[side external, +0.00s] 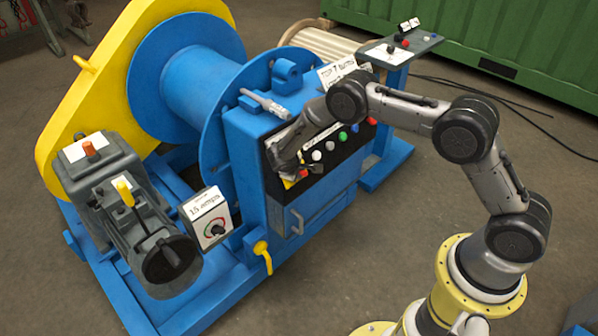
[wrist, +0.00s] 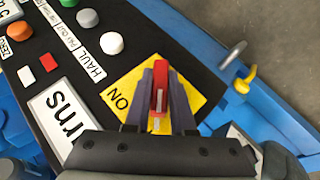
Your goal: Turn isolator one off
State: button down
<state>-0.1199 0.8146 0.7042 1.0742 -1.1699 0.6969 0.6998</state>
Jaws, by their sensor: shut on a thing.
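A red isolator handle (wrist: 160,75) sits on a yellow square plate (wrist: 117,87) at the end of the black control panel. The word ON shows on the plate left of the handle; I see no OFF word, and part of the plate is hidden by my fingers. I cannot read a number for this isolator. My gripper (wrist: 160,92) is shut on the red handle, one finger on each side. In the side external view my gripper (side external: 287,163) is at the panel's left end and mostly covers the handle, with a bit of yellow plate (side external: 289,184) showing.
White, green and orange knobs (wrist: 111,43) line the panel beside the plate. A yellow lever (side external: 263,256) hangs below the blue cabinet (side external: 243,140). An orange-red switch (side external: 89,149) and a yellow one (side external: 124,190) top the motor.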

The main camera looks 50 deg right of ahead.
jog(key=shift+s+d, duration=0.1)
jog(key=shift+s, duration=0.05)
dwell(0.4)
jog(key=c, duration=0.8)
grip_release()
jog(key=shift+o, duration=0.2)
jog(key=shift+a+r, duration=0.25)
jog(key=shift+r, duration=0.05)
jog(key=v, duration=1.3)
jog(key=shift+s+a, duration=0.15)
jog(key=shift+f, duration=0.1)
